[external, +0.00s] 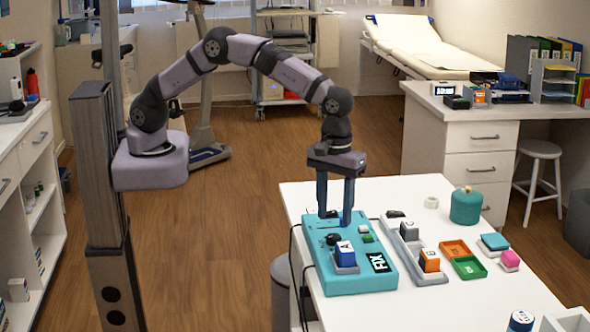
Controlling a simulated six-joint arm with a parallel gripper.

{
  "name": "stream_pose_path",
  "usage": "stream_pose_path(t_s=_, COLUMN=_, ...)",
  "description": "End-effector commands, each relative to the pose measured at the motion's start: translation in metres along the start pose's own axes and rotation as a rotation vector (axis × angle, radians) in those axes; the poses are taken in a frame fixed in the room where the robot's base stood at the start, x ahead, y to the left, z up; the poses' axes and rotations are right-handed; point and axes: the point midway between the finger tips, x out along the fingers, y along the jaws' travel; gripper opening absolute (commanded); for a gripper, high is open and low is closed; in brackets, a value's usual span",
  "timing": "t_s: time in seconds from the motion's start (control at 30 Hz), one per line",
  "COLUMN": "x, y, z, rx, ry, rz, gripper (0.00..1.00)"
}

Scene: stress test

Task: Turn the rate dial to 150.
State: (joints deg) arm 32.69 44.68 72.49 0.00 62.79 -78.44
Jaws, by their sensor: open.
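A teal control box (350,282) lies near the left edge of the white table. A small dark round knob (333,239), seemingly the rate dial, is on its top; its scale and setting are too small to read. A black display (379,262) with white characters is at the box's right side; I cannot read them surely. My gripper (335,219) points down over the back of the box, its two dark blue fingers apart with nothing seen between them. The fingertips are just behind the knob in the picture; I cannot tell whether they touch the box.
Right of the box are a grey rack (413,252) with an orange block (429,260), orange and green trays (468,267) and a teal canister (466,206). The table's front middle is clear.

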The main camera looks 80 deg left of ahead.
Motion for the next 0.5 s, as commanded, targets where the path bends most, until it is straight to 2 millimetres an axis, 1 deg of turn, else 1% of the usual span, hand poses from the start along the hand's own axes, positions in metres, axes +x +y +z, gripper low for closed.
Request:
stream_pose_path(t_s=0.3, x=0.040, y=-0.002, z=0.000, rx=0.000, ry=-0.001, rz=-0.004, gripper=0.44)
stream_pose_path(t_s=0.5, x=0.053, y=-0.001, z=0.000, rx=0.000, ry=0.000, rz=-0.002, gripper=0.44)
